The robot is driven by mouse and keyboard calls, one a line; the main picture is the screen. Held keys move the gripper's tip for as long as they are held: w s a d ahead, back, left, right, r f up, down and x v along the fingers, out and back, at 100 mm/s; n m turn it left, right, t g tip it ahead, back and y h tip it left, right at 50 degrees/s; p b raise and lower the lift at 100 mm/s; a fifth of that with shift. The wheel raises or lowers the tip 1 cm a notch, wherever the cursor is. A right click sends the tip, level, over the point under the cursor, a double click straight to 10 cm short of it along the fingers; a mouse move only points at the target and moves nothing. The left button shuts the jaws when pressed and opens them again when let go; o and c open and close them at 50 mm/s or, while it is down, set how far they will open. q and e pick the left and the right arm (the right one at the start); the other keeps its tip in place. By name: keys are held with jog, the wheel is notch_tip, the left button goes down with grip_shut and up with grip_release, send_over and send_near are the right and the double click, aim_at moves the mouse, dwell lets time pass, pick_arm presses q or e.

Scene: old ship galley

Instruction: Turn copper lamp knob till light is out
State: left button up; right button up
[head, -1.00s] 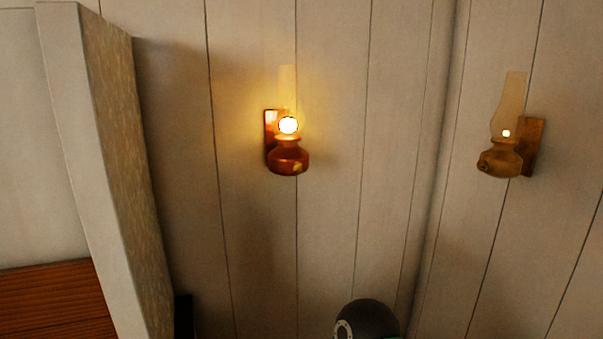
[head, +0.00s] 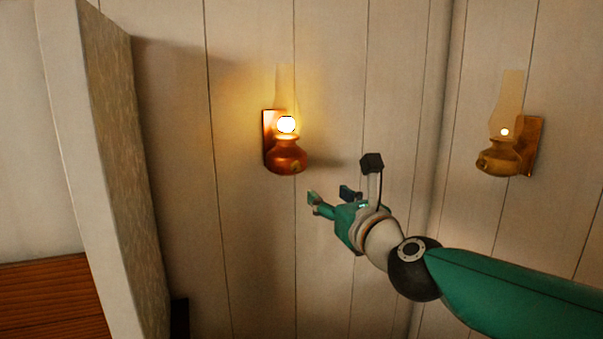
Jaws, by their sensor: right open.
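The copper lamp (head: 286,158) hangs on the plank wall at the centre left of the head view. Its flame glows bright behind a tall glass chimney. A small knob (head: 296,166) shows on the front of its round body. My right gripper (head: 328,193) is open and empty, a little below and to the right of the copper lamp, apart from it. Its fingers point to the upper left, toward the lamp. My left gripper is not in view.
A second, brass-coloured lamp (head: 499,160) with a small, dimmer flame is on the wall at the right. A thick pale post (head: 105,160) stands at the left, with reddish wood boards (head: 50,300) at the lower left. The wall between the lamps is bare.

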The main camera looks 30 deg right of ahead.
aim_at(297, 169)
jog(key=p+x, duration=0.3)
jog(key=x, duration=1.3)
jog(key=shift+w+d, duration=0.2)
jog(key=shift+w, duration=0.1)
jog(key=c, duration=0.9)
jog(key=shift+d, duration=0.3)
grip_shut()
jog(key=shift+a, duration=0.3)
